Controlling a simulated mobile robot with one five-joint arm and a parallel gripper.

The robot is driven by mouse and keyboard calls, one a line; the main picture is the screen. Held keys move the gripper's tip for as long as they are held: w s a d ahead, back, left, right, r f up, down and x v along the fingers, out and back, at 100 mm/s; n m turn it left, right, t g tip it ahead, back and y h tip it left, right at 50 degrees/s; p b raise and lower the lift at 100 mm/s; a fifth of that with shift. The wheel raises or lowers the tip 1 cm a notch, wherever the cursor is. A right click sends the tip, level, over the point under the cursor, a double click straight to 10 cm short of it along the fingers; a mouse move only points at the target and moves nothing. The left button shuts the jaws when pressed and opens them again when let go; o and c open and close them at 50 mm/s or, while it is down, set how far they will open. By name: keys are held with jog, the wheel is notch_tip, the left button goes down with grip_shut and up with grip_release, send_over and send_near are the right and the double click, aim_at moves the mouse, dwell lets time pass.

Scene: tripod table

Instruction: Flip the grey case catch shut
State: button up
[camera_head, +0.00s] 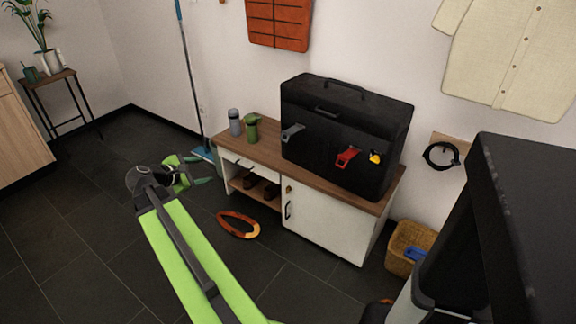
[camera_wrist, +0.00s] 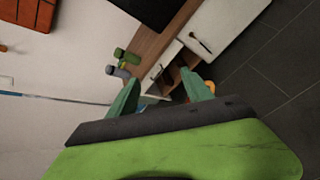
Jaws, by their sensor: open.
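The black case (camera_head: 335,138) stands upright on the wooden top of a white cabinet in the head view. Its grey catch (camera_head: 292,132) sticks out at a slant at the left of the front face. A red catch (camera_head: 347,158) also sticks out, to the right of the grey one. My gripper (camera_head: 190,170) is open and empty, left of the cabinet and well apart from the case. In the wrist view the green fingertips of my gripper (camera_wrist: 162,98) are spread apart. Only a bottom part of the case (camera_wrist: 150,8) shows there, and the grey catch is not visible.
A grey bottle (camera_head: 235,122) and a green bottle (camera_head: 252,128) stand on the cabinet top (camera_head: 265,145), left of the case. A yellow piece (camera_head: 375,157) sits on the case front. A basket (camera_head: 408,248) stands right of the cabinet.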

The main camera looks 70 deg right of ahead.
jog(key=s+d+f+n+g+h+b, duration=0.25)
jog(key=s+d+f+b, duration=0.25)
jog(key=s+d+b, duration=0.45)
jog(key=n+g+h+b, duration=0.1)
jog(key=n+h, duration=0.2)
jog(key=n, duration=0.1)
send_near(292, 132)
jog(key=s+d+f, duration=0.1)
jog(key=d+f, duration=0.1)
jog(key=d, duration=0.6)
jog(key=shift+s+d, duration=0.25)
jog(key=shift+s, duration=0.1)
jog(key=shift+c, duration=0.3)
jog(key=c, duration=1.2)
jog(key=shift+g, duration=0.35)
grip_shut()
jog(key=shift+s, duration=0.15)
